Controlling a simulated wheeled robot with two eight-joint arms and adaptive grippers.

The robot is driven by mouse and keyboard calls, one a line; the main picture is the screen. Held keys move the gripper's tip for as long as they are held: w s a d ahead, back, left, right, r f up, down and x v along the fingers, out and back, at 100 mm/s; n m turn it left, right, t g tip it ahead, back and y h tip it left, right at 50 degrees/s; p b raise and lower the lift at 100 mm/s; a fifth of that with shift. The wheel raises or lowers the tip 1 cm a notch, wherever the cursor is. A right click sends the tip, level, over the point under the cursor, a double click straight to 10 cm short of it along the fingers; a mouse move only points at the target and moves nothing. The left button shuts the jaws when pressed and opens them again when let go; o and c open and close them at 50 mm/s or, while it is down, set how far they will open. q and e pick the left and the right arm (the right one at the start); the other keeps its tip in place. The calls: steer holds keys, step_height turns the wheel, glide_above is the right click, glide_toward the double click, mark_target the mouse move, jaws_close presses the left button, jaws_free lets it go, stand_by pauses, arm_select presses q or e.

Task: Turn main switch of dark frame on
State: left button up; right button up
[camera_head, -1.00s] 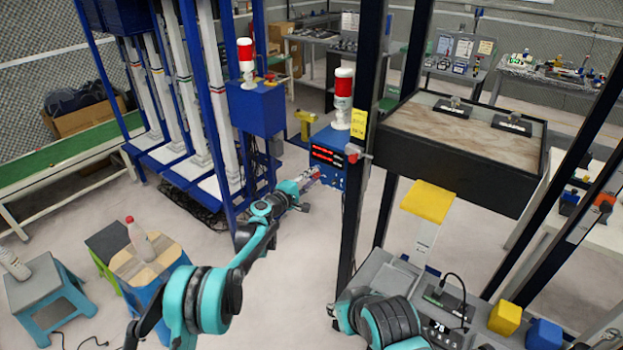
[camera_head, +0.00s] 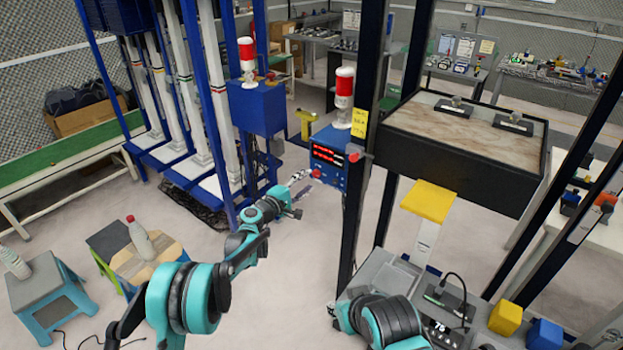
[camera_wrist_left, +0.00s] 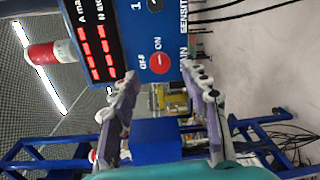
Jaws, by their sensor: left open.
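The dark frame (camera_head: 363,120) carries a blue control box (camera_head: 330,155) with a lit red display. On the box's face is a red round main switch (camera_wrist_left: 160,63), marked OFF and ON. It also shows as a red spot in the head view (camera_head: 316,173). My left gripper (camera_head: 299,180) is in front of the box. In the wrist view, its open fingers (camera_wrist_left: 157,80) stand on either side of the switch, with nothing gripped. My right gripper is out of view; only that arm shows.
A red-and-white beacon (camera_head: 343,95) stands on the box, and a red knob (camera_head: 353,157) sits at its side. A blue frame (camera_head: 215,120) with its own box (camera_head: 258,107) is to the left. Open floor lies below the left gripper.

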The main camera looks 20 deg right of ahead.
arm_select(q)
steer(key=v, duration=0.8)
